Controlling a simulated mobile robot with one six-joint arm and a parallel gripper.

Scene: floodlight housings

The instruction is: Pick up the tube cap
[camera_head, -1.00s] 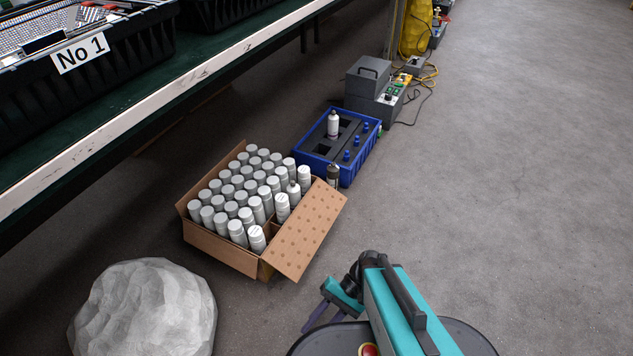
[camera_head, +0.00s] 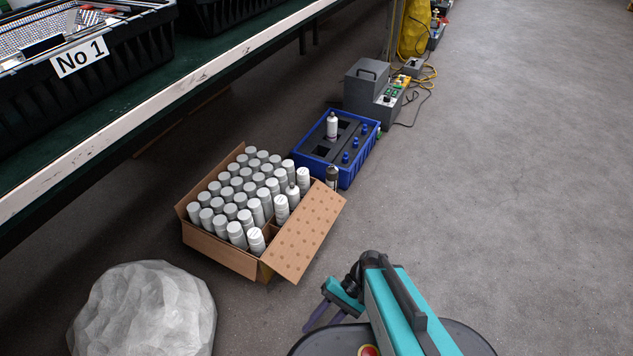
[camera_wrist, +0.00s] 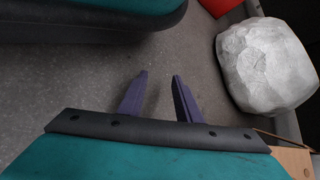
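Several white tubes with grey-white caps (camera_head: 252,234) stand upright in an open cardboard box (camera_head: 222,259) at the middle left. I cannot tell which cap is the tube cap of the task; no loose cap is plain to see. My gripper (camera_head: 322,318) is at the bottom centre, in front of the box and apart from it. The wrist view shows my gripper (camera_wrist: 155,90) open, with nothing between its two purple fingers.
A blue crate (camera_head: 347,177) holds a white bottle (camera_head: 332,125) and several blue-topped items. A dark bottle (camera_head: 332,177) stands between crate and box. A wrapped pale lump (camera_head: 145,310) lies at lower left. A shelf edge (camera_head: 130,115) runs along the left. The right floor is clear.

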